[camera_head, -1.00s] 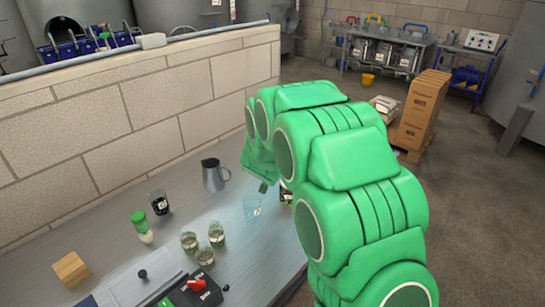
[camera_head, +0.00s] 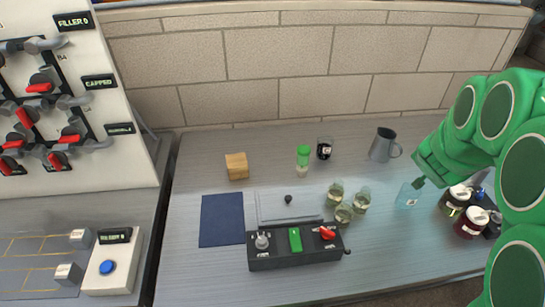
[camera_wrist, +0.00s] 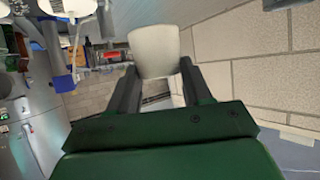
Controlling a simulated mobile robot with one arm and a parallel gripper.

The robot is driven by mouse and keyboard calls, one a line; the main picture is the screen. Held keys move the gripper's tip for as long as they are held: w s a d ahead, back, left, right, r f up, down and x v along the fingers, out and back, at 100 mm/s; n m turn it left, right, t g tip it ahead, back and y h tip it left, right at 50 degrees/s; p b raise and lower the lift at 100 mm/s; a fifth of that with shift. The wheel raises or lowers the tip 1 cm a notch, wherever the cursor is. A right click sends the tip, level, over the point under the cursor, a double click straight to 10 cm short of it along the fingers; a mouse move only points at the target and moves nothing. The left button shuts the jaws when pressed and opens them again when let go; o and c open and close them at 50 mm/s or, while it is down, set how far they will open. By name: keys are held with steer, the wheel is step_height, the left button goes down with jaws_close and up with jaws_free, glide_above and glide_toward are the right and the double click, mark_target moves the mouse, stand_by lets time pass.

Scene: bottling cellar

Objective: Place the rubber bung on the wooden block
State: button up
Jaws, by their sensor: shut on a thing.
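The wooden block (camera_head: 237,166) is a light-brown cube at the back left of the grey bench in the head view, its top bare. My gripper (camera_wrist: 157,70) is shut on a pale, tapered piece, which looks like the rubber bung (camera_wrist: 154,45), in the wrist view. The bung's wider end points away from the palm. The bung cannot be made out there.
Between gripper and block stand a grey jug (camera_head: 382,146), a black cup (camera_head: 324,149), a green-capped bottle (camera_head: 302,160) and several small glass jars (camera_head: 344,214). A control box (camera_head: 270,254) and blue mat (camera_head: 221,222) lie in front. Dark jars (camera_head: 455,202) stand far right. A block wall (camera_head: 280,75) backs the bench.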

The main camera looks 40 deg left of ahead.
steer(key=s+a+r+n+y, duration=0.1)
steer(key=s+a+n+y, duration=0.1)
steer(key=s+a, duration=0.5)
steer(key=s+a+r+n+y, duration=0.1)
steer(key=s+a+n+y, duration=0.1)
steer(key=a, duration=0.9)
steer(key=s+a+r+n+y, duration=0.1)
steer(key=s+a+n+y, duration=0.1)
steer(key=s+a, duration=0.5)
steer(key=s+a+r+n+g+y, duration=0.3)
steer(key=s+a+n+g+y, duration=0.15)
steer(key=s+a, duration=1.5)
glide_above(237, 163)
steer(key=shift+n, duration=0.45)
steer(key=shift+f, duration=4.95)
steer(key=shift+a+f, duration=0.1)
steer(key=shift+f, duration=1.6)
steer(key=shift+w+f, duration=0.1)
steer(key=shift+f, duration=0.05)
